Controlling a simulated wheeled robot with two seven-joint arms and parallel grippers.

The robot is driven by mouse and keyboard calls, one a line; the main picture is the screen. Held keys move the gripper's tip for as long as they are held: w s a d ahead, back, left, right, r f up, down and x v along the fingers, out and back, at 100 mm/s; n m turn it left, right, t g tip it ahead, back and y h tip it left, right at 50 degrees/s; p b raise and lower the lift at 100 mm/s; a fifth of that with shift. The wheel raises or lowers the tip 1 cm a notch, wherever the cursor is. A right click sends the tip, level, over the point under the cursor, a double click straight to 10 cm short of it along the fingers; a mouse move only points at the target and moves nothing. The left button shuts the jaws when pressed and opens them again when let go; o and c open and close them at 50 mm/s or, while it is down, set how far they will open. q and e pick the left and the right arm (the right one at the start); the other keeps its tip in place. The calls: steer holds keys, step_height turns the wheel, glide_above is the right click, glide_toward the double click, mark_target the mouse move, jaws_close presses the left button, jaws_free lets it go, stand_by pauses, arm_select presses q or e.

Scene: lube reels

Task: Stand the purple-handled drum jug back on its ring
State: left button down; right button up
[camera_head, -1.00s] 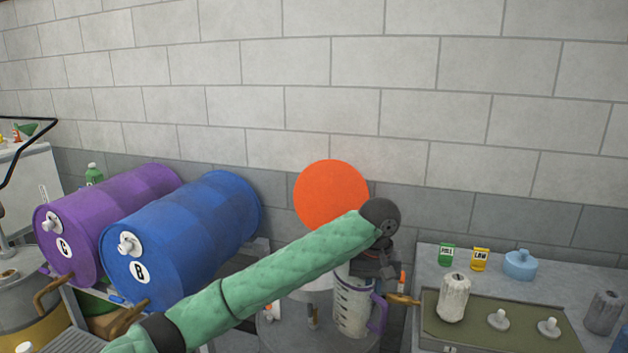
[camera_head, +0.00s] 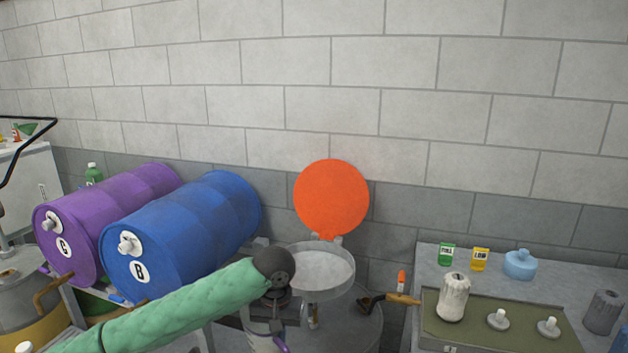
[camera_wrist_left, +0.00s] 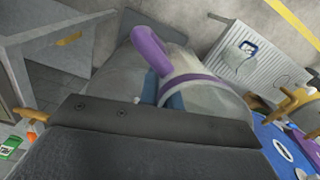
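The purple-handled jug (camera_head: 262,345) is clear-walled and held low at the bottom edge of the head view, mostly cut off. In the left wrist view its pale body (camera_wrist_left: 215,98) has a purple band, and its purple handle (camera_wrist_left: 150,48) points up the picture. My left gripper (camera_head: 270,316) is shut on the jug; blue finger pads show against it in the wrist view. The purple drum (camera_head: 115,215) marked C lies on its side beside the blue drum (camera_head: 190,235) marked B. I cannot make out the jug's ring. My right gripper is not in view.
A round pale dish (camera_head: 323,290) with an orange disc (camera_head: 331,198) behind it stands over a grey drum top (camera_head: 355,330). A wooden-handled tool (camera_head: 403,298) lies right of it.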

arm_select(q)
steer(key=s+a+f, duration=0.2)
steer(key=a+f, duration=0.2)
steer(key=a, duration=0.2)
steer(key=s+a+f+n, duration=0.1)
steer(key=s+a+f, duration=0.1)
steer(key=a+f, duration=0.2)
steer(key=a, duration=0.2)
steer(key=shift+s+a+f, duration=0.15)
steer(key=shift+s+a, duration=0.15)
stand_by(0.4)
